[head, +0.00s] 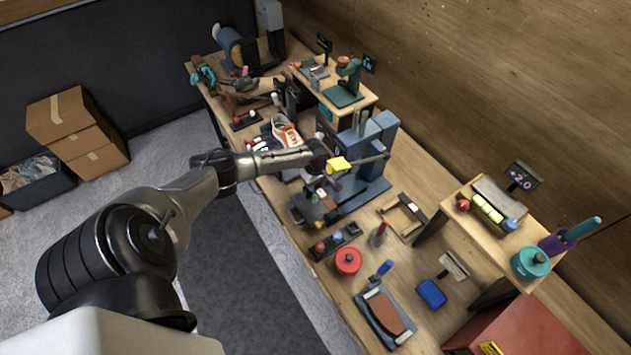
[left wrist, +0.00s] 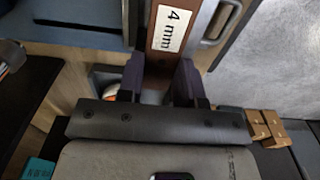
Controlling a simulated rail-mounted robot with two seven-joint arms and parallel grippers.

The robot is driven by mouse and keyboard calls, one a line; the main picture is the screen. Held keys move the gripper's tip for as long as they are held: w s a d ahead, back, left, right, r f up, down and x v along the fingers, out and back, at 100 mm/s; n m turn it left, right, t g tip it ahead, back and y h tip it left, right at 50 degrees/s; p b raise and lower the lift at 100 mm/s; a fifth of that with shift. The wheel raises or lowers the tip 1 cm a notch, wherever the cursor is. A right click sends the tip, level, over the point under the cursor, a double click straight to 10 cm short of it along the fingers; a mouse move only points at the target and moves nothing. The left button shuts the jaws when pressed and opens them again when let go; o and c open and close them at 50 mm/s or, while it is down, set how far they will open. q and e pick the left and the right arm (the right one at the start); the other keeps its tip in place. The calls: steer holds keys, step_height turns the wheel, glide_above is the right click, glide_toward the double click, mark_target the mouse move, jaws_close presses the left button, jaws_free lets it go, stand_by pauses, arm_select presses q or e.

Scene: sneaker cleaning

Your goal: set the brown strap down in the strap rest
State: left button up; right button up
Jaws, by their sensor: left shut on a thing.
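The brown strap (left wrist: 170,35) carries a white "4 mm" label in the left wrist view. My left gripper (left wrist: 160,82) is shut on it, with the strap's near end between the dark purple fingers. In the head view the left gripper (head: 325,161) is above the bench, between the sneaker and the blue press. A small brown piece (head: 325,199) shows just below it, too small to tell whether it is the strap. I cannot pick out the strap rest with certainty. My right gripper is not in view.
The blue press (head: 372,146) stands close to the gripper. A white and orange sneaker (head: 286,131) lies behind it. A wooden frame (head: 403,217), a red round tin (head: 348,260) and a dark tray with a brown pad (head: 385,314) lie nearer. Cardboard boxes (head: 75,130) stand on the floor.

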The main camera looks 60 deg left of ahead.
mark_target(316, 188)
arm_select(q)
steer(key=shift+f+b, duration=0.4)
steer(key=shift+f, duration=0.45)
stand_by(0.4)
steer(key=shift+p, duration=0.35)
steer(key=shift+p, duration=0.3)
stand_by(0.4)
steer(key=shift+p, duration=0.3)
stand_by(0.6)
steer(key=shift+f, duration=0.25)
stand_by(0.4)
steer(key=shift+f+b, duration=0.7)
steer(key=o, duration=1)
